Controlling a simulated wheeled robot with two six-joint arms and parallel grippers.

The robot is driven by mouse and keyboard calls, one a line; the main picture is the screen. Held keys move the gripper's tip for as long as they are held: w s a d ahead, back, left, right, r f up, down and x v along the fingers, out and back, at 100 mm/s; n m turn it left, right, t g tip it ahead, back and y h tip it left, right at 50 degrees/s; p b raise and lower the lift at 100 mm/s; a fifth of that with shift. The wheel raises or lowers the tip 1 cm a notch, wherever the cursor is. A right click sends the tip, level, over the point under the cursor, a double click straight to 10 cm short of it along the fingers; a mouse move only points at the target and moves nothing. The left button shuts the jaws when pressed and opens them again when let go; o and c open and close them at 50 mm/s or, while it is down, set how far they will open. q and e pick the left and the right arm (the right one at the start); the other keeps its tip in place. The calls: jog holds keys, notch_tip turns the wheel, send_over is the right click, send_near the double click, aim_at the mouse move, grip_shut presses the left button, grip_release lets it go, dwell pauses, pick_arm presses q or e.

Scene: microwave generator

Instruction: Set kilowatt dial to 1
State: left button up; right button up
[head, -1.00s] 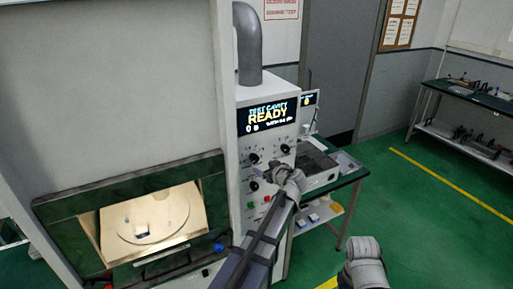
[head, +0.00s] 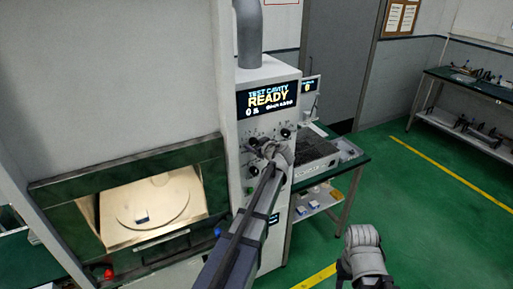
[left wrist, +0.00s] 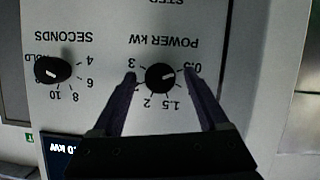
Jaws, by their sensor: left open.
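The black kilowatt dial (left wrist: 160,77), labelled POWER KW, shows upside down in the left wrist view. Its white mark points right in that view, toward the side of the 0.5 label; the number 1 is not visible, and the right-hand finger covers part of the scale there. My left gripper (left wrist: 160,78) is open, with one finger on each side of the dial; I cannot tell whether they touch it. In the head view my left gripper (head: 266,149) is at the control panel (head: 245,190), near the upper-left knob (head: 253,142).
The SECONDS dial (left wrist: 53,70) sits beside the power dial. A display (head: 267,98) above the knobs reads TEST CAVITY READY. The lit cavity (head: 120,232) is left of the panel. A green-topped bench (head: 350,170) stands to the right.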

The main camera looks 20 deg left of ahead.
pick_arm(q)
jog(key=shift+c, duration=0.2)
grip_shut()
dwell(0.5)
